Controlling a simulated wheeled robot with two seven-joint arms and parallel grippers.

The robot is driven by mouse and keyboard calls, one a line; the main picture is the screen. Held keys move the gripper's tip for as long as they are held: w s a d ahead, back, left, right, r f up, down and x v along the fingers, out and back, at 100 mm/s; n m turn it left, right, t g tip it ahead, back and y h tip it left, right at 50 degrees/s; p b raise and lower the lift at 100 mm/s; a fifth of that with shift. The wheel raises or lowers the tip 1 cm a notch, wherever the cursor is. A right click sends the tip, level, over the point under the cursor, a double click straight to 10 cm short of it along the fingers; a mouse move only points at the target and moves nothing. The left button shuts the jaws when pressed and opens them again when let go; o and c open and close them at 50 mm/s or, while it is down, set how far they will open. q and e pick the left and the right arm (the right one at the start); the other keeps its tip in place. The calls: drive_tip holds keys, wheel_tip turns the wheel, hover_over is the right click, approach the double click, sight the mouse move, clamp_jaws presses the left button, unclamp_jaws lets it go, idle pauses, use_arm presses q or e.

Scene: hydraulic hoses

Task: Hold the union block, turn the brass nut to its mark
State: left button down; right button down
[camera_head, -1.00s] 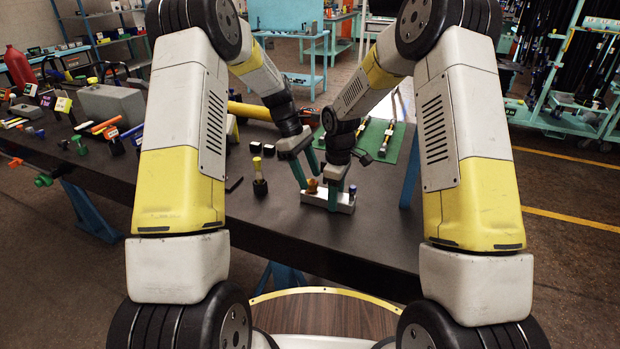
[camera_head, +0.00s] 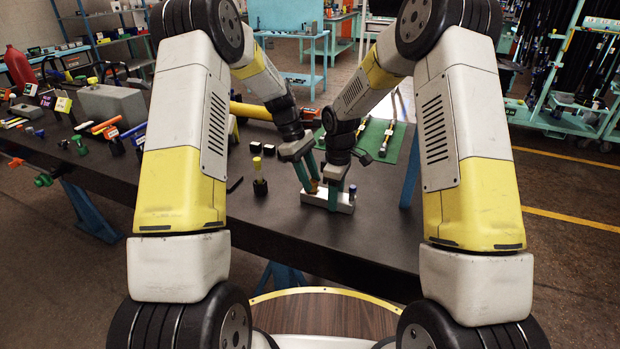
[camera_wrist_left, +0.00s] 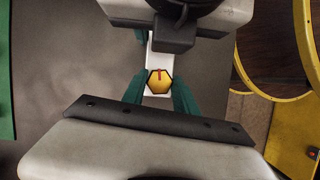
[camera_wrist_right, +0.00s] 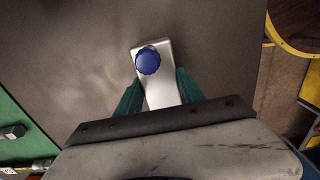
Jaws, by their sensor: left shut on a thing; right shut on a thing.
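The pale union block (camera_head: 314,198) lies on the dark bench in front of me. The brass nut (camera_wrist_left: 158,81) is hexagonal with a red line on its top face; it is at one end of the block. My left gripper (camera_head: 311,187) is shut on the nut, with a finger on either side in the left wrist view. My right gripper (camera_head: 334,200) is shut on the block, its fingers on both sides in the right wrist view. A blue ribbed knob or cap (camera_wrist_right: 148,61) sits at the block's other end. The mark for the nut cannot be made out.
A green mat (camera_head: 383,140) with fittings lies behind my right gripper. Two small dark cubes (camera_head: 254,148) are farther back. The bench front is clear.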

use_arm(q)
drive_tip(key=m, duration=0.2)
drive_tip(key=m+g+y, duration=0.1)
drive_tip(key=m, duration=0.1)
drive_tip(key=shift+w+d+m, duration=0.1)
drive_tip(key=shift+w+m, duration=0.05)
drive_tip(key=shift+m, duration=0.15)
drive_tip(key=shift+m+g+y, duration=0.6)
drive_tip(key=shift+m+y, duration=0.1)
drive_tip(key=shift+m, duration=1.3)
drive_tip(key=c, duration=0.9)
unclamp_jaws()
drive_tip(key=shift+c, duration=0.2)
drive_tip(key=v, duration=1.2)
drive_tip(key=shift+d, duration=0.15)
